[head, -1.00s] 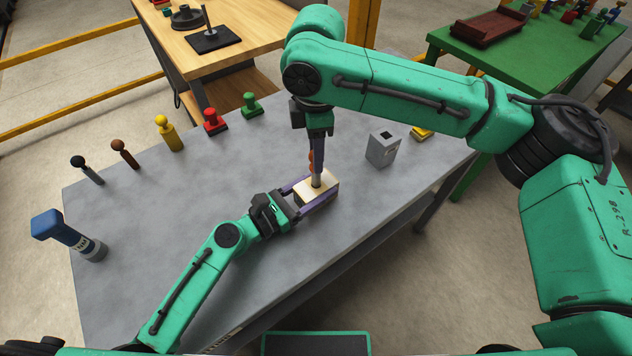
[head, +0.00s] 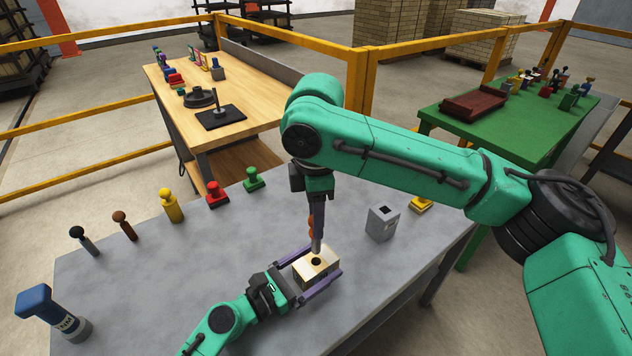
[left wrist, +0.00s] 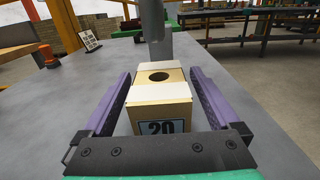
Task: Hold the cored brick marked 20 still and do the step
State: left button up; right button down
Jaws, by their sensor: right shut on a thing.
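The cored brick marked 20 (head: 318,271) is cream, with a round dark hole in its top. In the left wrist view the brick (left wrist: 160,92) shows its 20 label facing my wrist. My left gripper (head: 318,271) has its purple fingers on either side of the brick; narrow gaps show between fingers and brick in the left wrist view (left wrist: 161,72). My right gripper (head: 316,212) points down, shut on a tool with an orange part and a grey rod (head: 316,243). The rod's lower end is over the brick's far edge, by the hole; the hole looks empty.
A grey block with a square hole (head: 382,223) and a yellow stamp (head: 421,204) stand right on the grey table (head: 150,270). Red (head: 216,194), green (head: 253,180) and yellow (head: 171,206) pieces line the back. The table's middle-left is clear.

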pick_arm(q)
jog(key=v, duration=1.2)
jog(key=shift+s, duration=0.1)
